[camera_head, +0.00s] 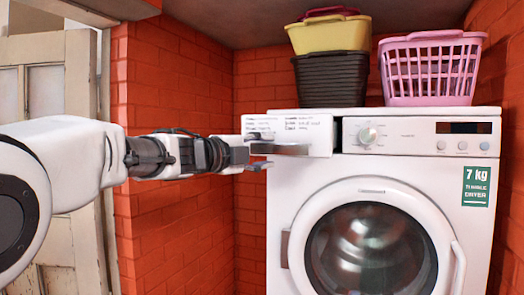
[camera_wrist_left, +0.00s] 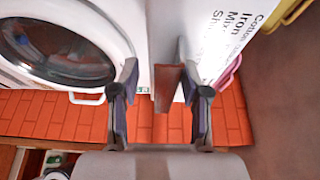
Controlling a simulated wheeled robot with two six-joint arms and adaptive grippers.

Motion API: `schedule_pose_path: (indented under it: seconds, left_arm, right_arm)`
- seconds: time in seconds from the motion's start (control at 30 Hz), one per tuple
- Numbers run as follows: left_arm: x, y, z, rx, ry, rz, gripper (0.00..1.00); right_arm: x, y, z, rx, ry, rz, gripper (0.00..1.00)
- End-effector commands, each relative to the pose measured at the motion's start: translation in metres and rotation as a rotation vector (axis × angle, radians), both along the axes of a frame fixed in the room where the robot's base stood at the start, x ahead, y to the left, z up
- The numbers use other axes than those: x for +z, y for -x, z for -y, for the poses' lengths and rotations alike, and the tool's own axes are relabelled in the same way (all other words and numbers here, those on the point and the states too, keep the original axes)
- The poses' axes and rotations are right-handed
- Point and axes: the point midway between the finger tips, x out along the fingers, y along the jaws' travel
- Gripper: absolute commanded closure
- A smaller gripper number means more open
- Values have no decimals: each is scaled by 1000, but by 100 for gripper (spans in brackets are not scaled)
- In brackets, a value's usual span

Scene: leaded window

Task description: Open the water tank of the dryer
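The white dryer (camera_head: 400,165) stands against the brick wall. Its water tank (camera_head: 310,130), a white drawer with printed text at the upper left, sticks out from the dryer front, with a dark gap at its right side. My left gripper (camera_head: 262,156) is at the lower front of the tank. In the left wrist view, the fingers of my left gripper (camera_wrist_left: 160,88) are spread apart on both sides of a brownish edge of the tank (camera_wrist_left: 168,86); there is clear space beside the left finger. Contact at the right finger cannot be told. My right gripper is not in view.
The round dryer door (camera_head: 372,245) is shut below the tank. A pink basket (camera_head: 431,70) and stacked yellow and dark baskets (camera_head: 331,75) stand on top. A whitish door (camera_head: 50,90) is at the left. The brick corner left of the dryer is free.

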Motion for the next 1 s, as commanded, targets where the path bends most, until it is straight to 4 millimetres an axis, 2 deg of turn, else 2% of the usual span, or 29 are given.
schedule_pose_path:
  seconds: [0.23,0.5,0.6,0.9,0.97,1.0]
  left_arm:
    - [3,5,-5,1,2,4,54]
    - [1,44,-39,2,4,0,54]
    - [0,52,-46,1,2,-1,54]
    - [-1,54,-48,0,1,-2,54]
    - [-7,52,-48,0,0,-11,54]
    - [-17,47,-48,0,0,-24,54]
  right_arm:
    - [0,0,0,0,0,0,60]
    - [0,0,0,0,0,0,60]
    - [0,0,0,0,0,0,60]
    - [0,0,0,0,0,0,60]
    - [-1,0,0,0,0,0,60]
    - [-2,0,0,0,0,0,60]
